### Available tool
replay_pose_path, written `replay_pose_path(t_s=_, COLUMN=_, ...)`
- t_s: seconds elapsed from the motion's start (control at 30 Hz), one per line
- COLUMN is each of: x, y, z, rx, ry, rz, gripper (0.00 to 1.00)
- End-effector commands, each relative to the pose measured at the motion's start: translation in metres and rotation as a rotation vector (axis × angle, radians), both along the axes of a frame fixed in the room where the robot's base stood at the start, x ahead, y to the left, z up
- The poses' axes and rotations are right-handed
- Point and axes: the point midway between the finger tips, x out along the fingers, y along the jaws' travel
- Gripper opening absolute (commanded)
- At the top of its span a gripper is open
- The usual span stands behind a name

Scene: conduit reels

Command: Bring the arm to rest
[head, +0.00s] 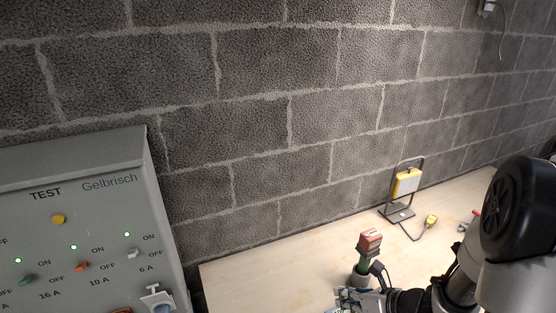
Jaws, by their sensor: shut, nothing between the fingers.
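My arm comes in from the lower right of the head view, over the wooden bench. My gripper (345,295) is at the bottom edge, in front of a small stand holding a red and green tool (369,247). The gripper is partly cut off by the frame and is shut, with nothing seen in it. I cannot tell whether it touches the stand.
A grey test panel (90,165) with switches and green lamps stands at the left. A yellow work lamp (407,182) on a black frame stands on the wooden bench (270,275) near the block wall (265,120). The bench's left part is clear.

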Motion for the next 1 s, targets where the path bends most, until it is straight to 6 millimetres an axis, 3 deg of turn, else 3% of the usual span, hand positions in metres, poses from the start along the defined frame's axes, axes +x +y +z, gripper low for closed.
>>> replay_pose_path(t_s=0.03, x=-0.004, y=0.019, z=0.026, rx=-0.067, ry=-0.070, rz=0.136, gripper=0.00)
replay_pose_path(t_s=0.2, x=-0.040, y=0.071, z=0.085, rx=-0.303, ry=-0.278, rz=0.607, gripper=0.00)
replay_pose_path(t_s=0.43, x=-0.110, y=0.105, z=0.136, rx=-0.655, ry=-0.531, rz=1.218, gripper=0.00)
replay_pose_path(t_s=0.57, x=-0.149, y=0.104, z=0.154, rx=-0.872, ry=-0.643, rz=1.548, gripper=0.00)
replay_pose_path(t_s=0.7, x=-0.183, y=0.087, z=0.170, rx=-1.125, ry=-0.727, rz=1.885, gripper=0.00)
replay_pose_path(t_s=0.9, x=-0.210, y=0.056, z=0.191, rx=-1.431, ry=-0.749, rz=2.241, gripper=0.00)
replay_pose_path(t_s=1.0, x=-0.215, y=0.044, z=0.198, rx=-1.523, ry=-0.736, rz=2.338, gripper=0.00)
